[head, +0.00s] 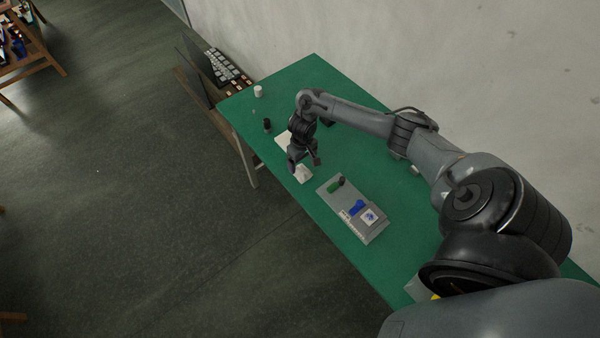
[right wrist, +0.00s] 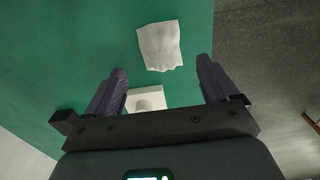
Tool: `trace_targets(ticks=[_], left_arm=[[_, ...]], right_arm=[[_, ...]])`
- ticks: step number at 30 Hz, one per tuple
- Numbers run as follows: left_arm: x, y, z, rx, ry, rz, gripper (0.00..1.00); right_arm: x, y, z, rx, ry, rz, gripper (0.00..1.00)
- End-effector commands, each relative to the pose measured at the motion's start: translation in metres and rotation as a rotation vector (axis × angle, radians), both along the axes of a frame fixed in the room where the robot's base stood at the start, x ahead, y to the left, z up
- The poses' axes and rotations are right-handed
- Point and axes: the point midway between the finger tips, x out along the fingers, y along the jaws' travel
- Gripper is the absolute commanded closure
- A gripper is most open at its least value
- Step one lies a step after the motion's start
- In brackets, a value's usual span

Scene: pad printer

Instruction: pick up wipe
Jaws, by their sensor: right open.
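The wipe, a crumpled white cloth, lies flat on the green table top, near its front edge, in the head view (head: 304,175). In the right wrist view the wipe (right wrist: 160,42) lies ahead of the fingertips, roughly centred between them. My right gripper (head: 305,161) is just above and beside the wipe in the head view. In the right wrist view my right gripper (right wrist: 160,67) has its two dark fingers spread wide, with nothing held between them. My left gripper is not in view.
A white plate with a round mark (right wrist: 147,98) shows between the fingers. A black bottle (head: 267,125) and a white cup (head: 258,91) stand at the table's far end.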

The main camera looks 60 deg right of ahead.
Motion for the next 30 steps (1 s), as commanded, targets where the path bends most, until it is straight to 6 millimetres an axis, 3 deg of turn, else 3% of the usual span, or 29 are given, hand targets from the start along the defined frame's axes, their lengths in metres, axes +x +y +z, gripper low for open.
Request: trace_targets(ticks=[5, 16, 26, 30], left_arm=[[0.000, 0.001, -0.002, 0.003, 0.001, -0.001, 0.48], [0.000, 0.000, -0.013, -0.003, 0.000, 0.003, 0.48], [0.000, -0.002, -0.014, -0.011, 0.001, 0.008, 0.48], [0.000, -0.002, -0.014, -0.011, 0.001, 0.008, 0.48]], right_arm=[[-0.001, 0.001, -0.009, 0.000, 0.001, 0.000, 0.13], [-0.002, 0.002, -0.052, 0.000, 0.001, 0.001, 0.13], [-0.002, 0.002, -0.057, 0.000, 0.000, 0.002, 0.13], [-0.002, 0.002, -0.057, 0.000, 0.000, 0.002, 0.31]])
